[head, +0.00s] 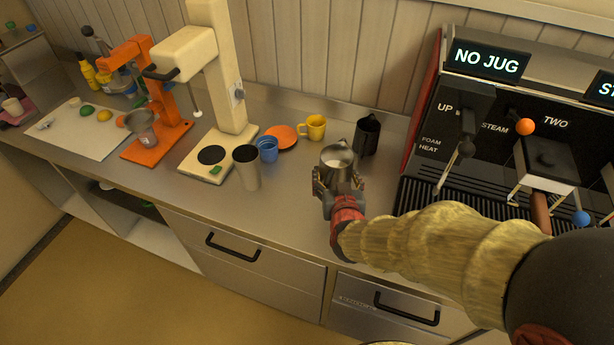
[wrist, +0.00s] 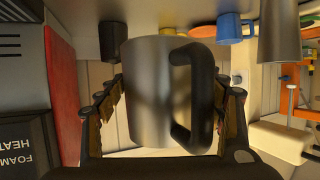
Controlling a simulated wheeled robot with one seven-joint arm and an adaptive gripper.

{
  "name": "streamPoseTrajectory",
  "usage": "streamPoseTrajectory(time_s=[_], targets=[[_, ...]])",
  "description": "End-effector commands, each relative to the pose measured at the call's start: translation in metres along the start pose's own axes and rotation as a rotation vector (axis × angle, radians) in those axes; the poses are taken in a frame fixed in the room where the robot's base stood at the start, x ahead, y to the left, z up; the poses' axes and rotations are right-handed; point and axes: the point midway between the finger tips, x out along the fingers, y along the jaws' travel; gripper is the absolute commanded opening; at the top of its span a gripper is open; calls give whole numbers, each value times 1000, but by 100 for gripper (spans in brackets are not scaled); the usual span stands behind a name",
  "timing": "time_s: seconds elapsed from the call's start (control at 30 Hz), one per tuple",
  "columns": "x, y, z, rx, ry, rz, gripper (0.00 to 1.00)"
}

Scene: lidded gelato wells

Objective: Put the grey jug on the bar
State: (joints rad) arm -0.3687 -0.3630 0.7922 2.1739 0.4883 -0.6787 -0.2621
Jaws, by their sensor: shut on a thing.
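The grey metal jug (head: 337,166) is upright at the counter's middle, left of the coffee machine. In the wrist view, which is upside down, the jug (wrist: 148,95) fills the space between the two fingers, its black handle to the right. My gripper (head: 326,192) is shut on the jug from the front; its fingers also show on both sides of the jug in the wrist view (wrist: 167,100). The steel bar top (head: 290,200) runs beneath the jug. I cannot tell whether the jug's base touches it.
A black jug (head: 367,135) stands close behind the held jug. A yellow mug (head: 313,127), an orange saucer (head: 281,137), a blue mug (head: 267,149) and a tall tumbler (head: 247,168) stand left. The coffee machine (head: 500,125) reads "NO JUG". The front counter strip left of my gripper is clear.

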Motion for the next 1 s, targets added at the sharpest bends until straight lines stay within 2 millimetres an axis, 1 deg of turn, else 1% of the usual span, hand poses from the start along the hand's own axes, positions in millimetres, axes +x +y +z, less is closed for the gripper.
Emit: streamPoseTrajectory(time_s=[0.17, 0.43, 0.5, 0.6, 0.73, 1.0], targets=[[32, -16, 5, -2, 0, -3, 36], [89, -43, 10, -1, 0, -2, 36], [103, -48, 21, -2, -1, -1, 36], [120, -55, 31, -1, 0, -2, 36], [136, -61, 38, 0, 1, -2, 36], [150, -66, 47, 0, 2, -1, 36]])
